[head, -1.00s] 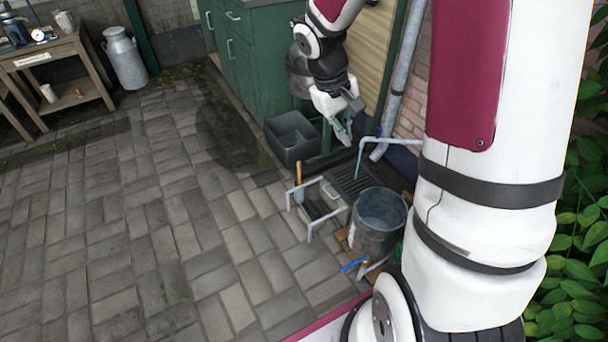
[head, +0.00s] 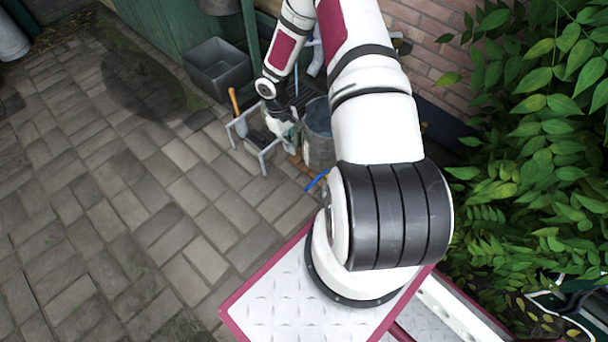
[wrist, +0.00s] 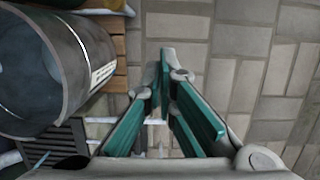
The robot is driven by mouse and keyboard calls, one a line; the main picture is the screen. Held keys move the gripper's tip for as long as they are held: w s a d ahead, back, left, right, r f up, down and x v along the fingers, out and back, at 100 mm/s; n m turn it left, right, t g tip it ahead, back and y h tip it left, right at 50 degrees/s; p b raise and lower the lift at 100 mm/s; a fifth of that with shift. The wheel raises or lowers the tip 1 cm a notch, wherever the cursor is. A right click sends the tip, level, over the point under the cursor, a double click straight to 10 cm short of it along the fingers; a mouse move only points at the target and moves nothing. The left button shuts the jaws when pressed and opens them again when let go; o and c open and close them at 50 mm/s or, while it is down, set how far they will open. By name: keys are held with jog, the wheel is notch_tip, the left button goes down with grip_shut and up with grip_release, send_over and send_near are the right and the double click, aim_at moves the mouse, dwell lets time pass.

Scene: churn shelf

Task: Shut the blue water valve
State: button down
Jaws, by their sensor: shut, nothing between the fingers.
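The blue valve lever (head: 317,181) shows in the head view, low in front of the metal bucket and just left of my arm's base. Its pipe is mostly hidden by my arm. My gripper (head: 292,143) points down beside the bucket's left side, above and a little behind the lever, apart from it. In the wrist view my gripper (wrist: 168,70) has its green-padded fingers together at the tips, with nothing held and bare paving beyond. I cannot make out the blue lever in the wrist view.
The grey metal bucket (head: 318,148) is close to my gripper; it fills the left of the wrist view (wrist: 75,75). A low grey pipe frame (head: 262,157) and a dark tub (head: 218,70) stand to the left. Open paving (head: 120,210) lies left; leafy plants (head: 530,110) crowd the right.

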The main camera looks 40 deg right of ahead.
aim_at(317, 180)
jog(key=s+f+b, duration=0.5)
jog(key=s+f, duration=0.1)
jog(key=f, duration=0.4)
jog(key=shift+d+f, duration=0.2)
dwell(0.3)
